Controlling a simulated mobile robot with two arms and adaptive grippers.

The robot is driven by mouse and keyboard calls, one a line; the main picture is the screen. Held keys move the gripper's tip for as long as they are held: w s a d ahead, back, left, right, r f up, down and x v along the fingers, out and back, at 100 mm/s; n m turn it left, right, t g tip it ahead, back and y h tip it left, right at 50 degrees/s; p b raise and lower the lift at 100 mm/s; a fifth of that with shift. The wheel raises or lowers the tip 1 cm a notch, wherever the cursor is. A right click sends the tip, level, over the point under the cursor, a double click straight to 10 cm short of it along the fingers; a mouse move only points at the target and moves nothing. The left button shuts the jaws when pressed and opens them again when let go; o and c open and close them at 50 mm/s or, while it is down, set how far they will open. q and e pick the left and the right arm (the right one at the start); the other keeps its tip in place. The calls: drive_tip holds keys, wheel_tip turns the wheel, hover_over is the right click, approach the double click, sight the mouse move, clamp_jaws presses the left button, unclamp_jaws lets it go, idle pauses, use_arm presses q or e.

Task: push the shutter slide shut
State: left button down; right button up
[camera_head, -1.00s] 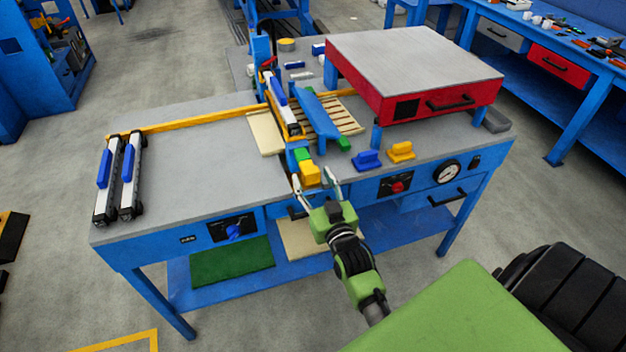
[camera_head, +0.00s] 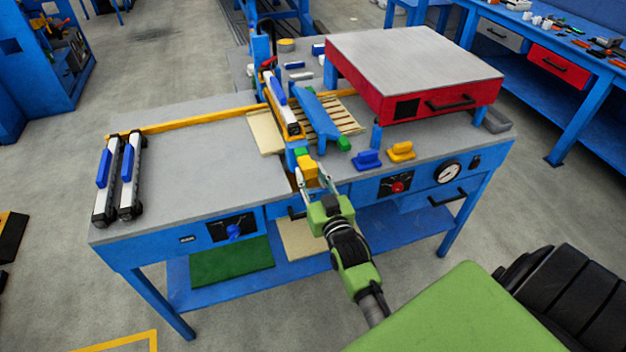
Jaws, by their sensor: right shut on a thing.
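A yellow block (camera_head: 307,167) sits at the bench's front edge, beside a small green block (camera_head: 301,154) and at the near end of a blue and white rail (camera_head: 287,112). It looks like the handle of the shutter slide, but I cannot tell for sure. My right gripper (camera_head: 312,178) reaches it from the front, with one finger on each side, and is shut on it. The fingers hide part of the block's near end. How far the slide stands open cannot be made out. My left gripper is not in view.
A red cabinet with a grey top (camera_head: 412,65) stands at the back right. A blue block (camera_head: 367,159) and a yellow block (camera_head: 401,151) sit to the right. Two black and white rails (camera_head: 131,170) lie at the left. The grey bench top (camera_head: 205,165) between is clear.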

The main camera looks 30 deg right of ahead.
drive_tip(key=shift+b+x, duration=0.4)
drive_tip(key=shift+x, duration=1.05)
drive_tip(key=o, duration=0.9)
drive_tip(key=shift+s, duration=0.1)
drive_tip(key=shift+p+v, duration=0.85)
drive_tip(key=shift+v, duration=0.5)
drive_tip(key=p+v, duration=0.2)
drive_tip(key=v, duration=0.4)
drive_tip(key=shift+s, duration=0.1)
